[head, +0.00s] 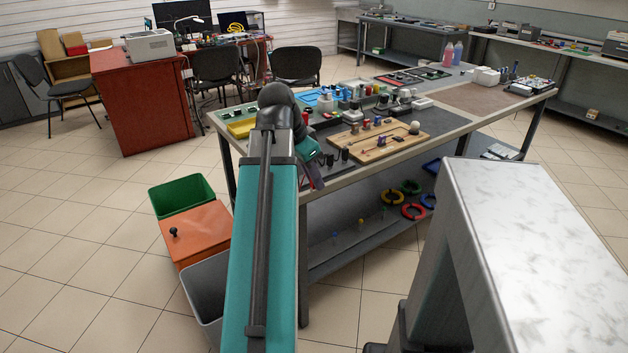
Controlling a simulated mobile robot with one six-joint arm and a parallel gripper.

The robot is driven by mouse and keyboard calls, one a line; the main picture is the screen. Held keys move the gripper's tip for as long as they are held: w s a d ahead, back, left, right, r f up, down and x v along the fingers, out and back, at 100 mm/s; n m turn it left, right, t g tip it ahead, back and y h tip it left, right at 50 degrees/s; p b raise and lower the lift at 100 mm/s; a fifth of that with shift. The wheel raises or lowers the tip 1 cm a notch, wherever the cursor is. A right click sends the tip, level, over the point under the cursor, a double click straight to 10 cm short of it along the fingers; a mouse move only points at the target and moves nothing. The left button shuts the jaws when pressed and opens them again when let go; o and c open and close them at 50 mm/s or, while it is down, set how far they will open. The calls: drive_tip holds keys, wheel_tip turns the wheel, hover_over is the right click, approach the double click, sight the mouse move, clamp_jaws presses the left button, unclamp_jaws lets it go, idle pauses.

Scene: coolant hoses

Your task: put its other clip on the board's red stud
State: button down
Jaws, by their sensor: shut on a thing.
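The wooden board (412,142) lies on the near part of the workbench, to the right of my gripper. Small studs stand on it, with a red one (367,124) near its back left edge. A thin dark hose with small reddish and purple parts (375,140) lies across the board's middle. Its clips are too small to tell apart. My gripper (338,156) is at the board's left end, low over the bench, partly hidden by my teal wrist. It is shut on a small dark part, seemingly an end of the hose. The contact is not clear.
The workbench (455,122) holds several bottles, parts and a yellow tray (242,128) behind and left of the board. A lower shelf (345,250) carries coloured rings. A green bin (182,195) and an orange box (195,233) stand on the floor left.

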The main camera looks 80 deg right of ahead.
drive_tip(key=shift+r+p, duration=0.65)
drive_tip(key=shift+r, duration=0.05)
drive_tip(key=shift+r+p, duration=0.35)
drive_tip(key=shift+p, duration=0.05)
drive_tip(key=shift+r+p, duration=0.25)
drive_tip(key=shift+p, duration=0.05)
drive_tip(key=shift+r, duration=0.15)
